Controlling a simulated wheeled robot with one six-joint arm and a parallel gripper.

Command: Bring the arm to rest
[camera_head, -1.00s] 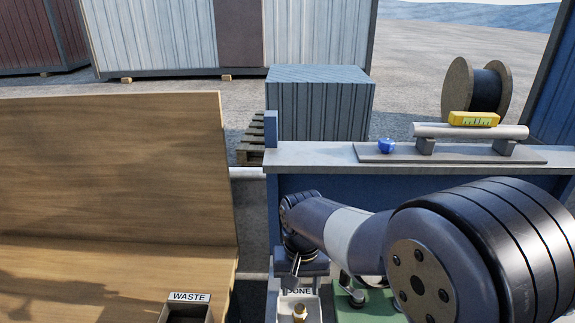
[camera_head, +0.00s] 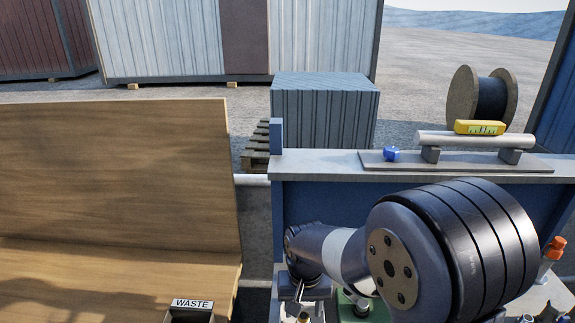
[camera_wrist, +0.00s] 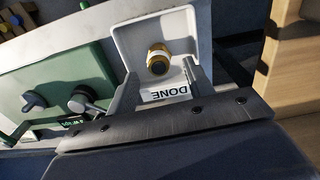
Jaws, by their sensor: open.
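My gripper (camera_wrist: 160,85) is open in the wrist view, its two fingers apart with nothing held between them. Past the fingertips is a white tray marked DONE (camera_wrist: 122,42), with a brass fitting with a dark band (camera_wrist: 158,60) inside it. In the head view my gripper (camera_head: 299,294) points down at the lower middle, and my arm's large dark joint hides much of the bench to the right. The tray is mostly hidden there.
A green unit with dark knobs (camera_wrist: 70,82) stands beside the tray. A WASTE bin (camera_head: 192,304) is at lower left by a wooden panel (camera_head: 110,180). A raised ledge behind carries a blue piece (camera_head: 391,154), a pipe (camera_head: 470,140) and a yellow level (camera_head: 480,127).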

